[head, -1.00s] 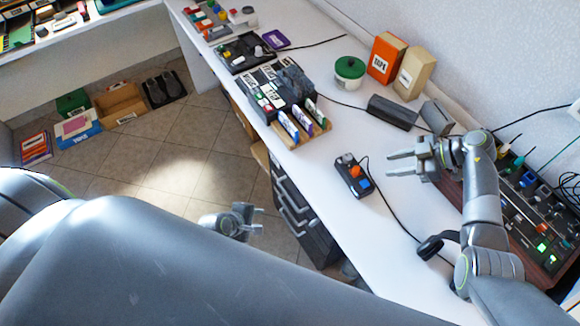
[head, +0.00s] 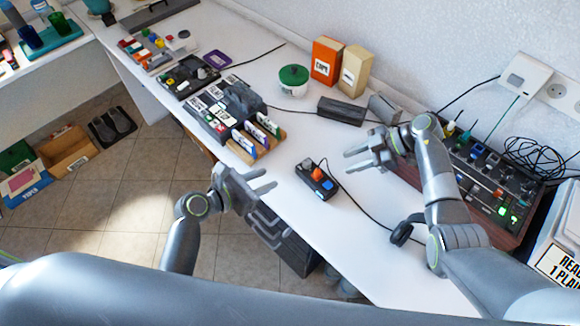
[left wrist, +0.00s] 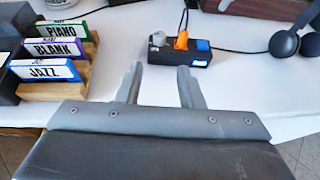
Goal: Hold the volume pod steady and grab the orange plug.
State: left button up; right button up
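The volume pod (head: 318,188) is a small dark box on the white table, with a grey knob, a blue part and the orange plug (head: 317,174) on top. A black cable runs from it. In the left wrist view the pod (left wrist: 197,63) and the upright orange plug (left wrist: 181,41) are beyond the fingertips. My left gripper (head: 269,180) is open and empty at the table's front edge, left of the pod and apart from it. Its fingers also show in the left wrist view (left wrist: 161,85). My right gripper (head: 351,161) is open and empty, right of the pod and not touching it.
A wooden rack (head: 252,152) with labelled cards stands left of the pod. Black headphones (head: 403,229) lie under my right arm. A control panel (head: 480,185) stands to the right. Dark boxes (head: 341,111) lie behind. Table around the pod is clear.

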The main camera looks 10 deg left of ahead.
aim_at(304, 164)
pick_arm(q)
jog(key=x, duration=1.4)
jog(key=shift+w+f, duration=0.1)
jog(key=shift+f, duration=0.1)
grip_shut()
